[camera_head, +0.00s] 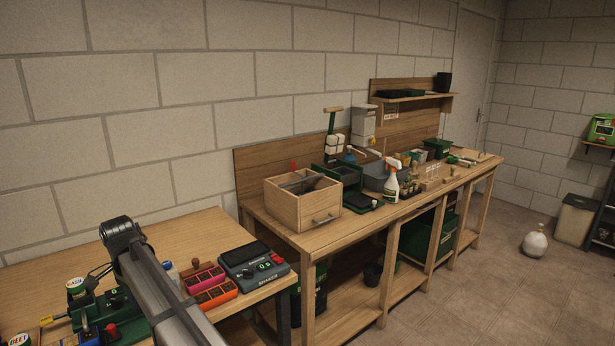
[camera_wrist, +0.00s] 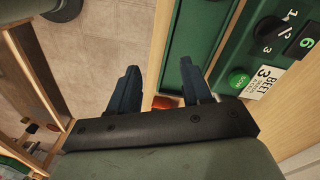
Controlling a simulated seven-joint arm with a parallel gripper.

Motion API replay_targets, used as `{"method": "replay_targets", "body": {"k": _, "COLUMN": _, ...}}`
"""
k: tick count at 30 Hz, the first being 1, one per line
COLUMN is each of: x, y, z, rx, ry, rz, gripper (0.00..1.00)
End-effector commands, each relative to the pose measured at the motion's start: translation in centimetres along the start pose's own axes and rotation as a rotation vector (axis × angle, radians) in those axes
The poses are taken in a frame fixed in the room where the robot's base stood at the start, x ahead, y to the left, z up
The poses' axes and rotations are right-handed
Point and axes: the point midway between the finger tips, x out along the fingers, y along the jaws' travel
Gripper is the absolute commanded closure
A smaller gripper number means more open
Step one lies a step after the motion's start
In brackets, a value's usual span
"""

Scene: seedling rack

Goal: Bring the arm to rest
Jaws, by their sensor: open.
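My gripper (camera_wrist: 159,64) shows in the wrist view as two dark fingers spread apart with no object held between them. A small orange-red thing (camera_wrist: 165,102) shows behind the gap, near the finger bases; I cannot tell what it is. A green panel (camera_wrist: 225,62) with a dial, a round green button and a "BEET 3" label is to the right of the fingers. In the head view my arm rises from the bottom edge in front of the near table (camera_head: 185,235); my gripper cannot be made out there.
A green device (camera_head: 95,312) and jars stand at the near table's left. A wooden box (camera_head: 303,206) and a spray bottle (camera_head: 391,186) stand on the long bench. The floor (camera_head: 470,280) at right is mostly clear.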

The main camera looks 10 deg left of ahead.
Motion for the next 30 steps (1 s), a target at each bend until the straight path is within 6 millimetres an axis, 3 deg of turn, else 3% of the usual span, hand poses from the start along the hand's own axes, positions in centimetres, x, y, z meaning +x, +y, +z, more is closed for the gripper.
{"method": "replay_targets", "body": {"k": 1, "x": 2.5, "y": 2.6, "z": -1.5, "rx": 0.029, "ry": 0.001, "rz": 0.031, "gripper": 0.52}}
{"method": "replay_targets", "body": {"k": 7, "x": 10.0, "y": 10.2, "z": -6.2, "rx": 0.131, "ry": 0.007, "rz": 0.144, "gripper": 0.52}}
{"method": "replay_targets", "body": {"k": 11, "x": 14.7, "y": 12.0, "z": -8.9, "rx": 0.087, "ry": -0.018, "rz": 0.16, "gripper": 0.52}}
{"method": "replay_targets", "body": {"k": 17, "x": 21.5, "y": 16.5, "z": -12.0, "rx": 0.035, "ry": -0.057, "rz": 0.186, "gripper": 0.52}}
{"method": "replay_targets", "body": {"k": 24, "x": 30.1, "y": 23.6, "z": -14.9, "rx": -0.035, "ry": -0.121, "rz": 0.215, "gripper": 0.52}}
{"method": "replay_targets", "body": {"k": 30, "x": 36.7, "y": 30.3, "z": -16.1, "rx": -0.094, "ry": -0.182, "rz": 0.228, "gripper": 0.52}}
